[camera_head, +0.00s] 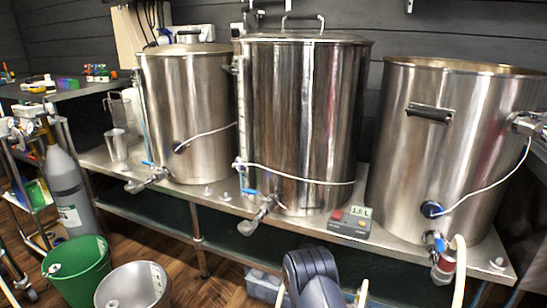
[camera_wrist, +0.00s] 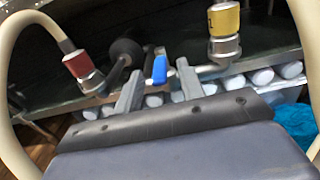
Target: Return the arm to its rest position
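My arm (camera_head: 312,275) shows in the head view as a dark rounded link low in the middle, in front of the steel bench. My gripper is out of sight there. In the wrist view my gripper (camera_wrist: 160,76) has its two grey fingers apart with a gap between them. A blue valve lever (camera_wrist: 160,68) shows in that gap. I cannot tell how far beyond the fingertips it lies, and nothing looks gripped.
Three steel kettles (camera_head: 307,120) stand on the bench (camera_head: 290,218). A hose with a red-collared fitting (camera_wrist: 82,66) and a yellow-collared fitting (camera_wrist: 224,30) are close around my gripper. A green bucket (camera_head: 78,268) and a steel pot (camera_head: 133,288) stand at lower left.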

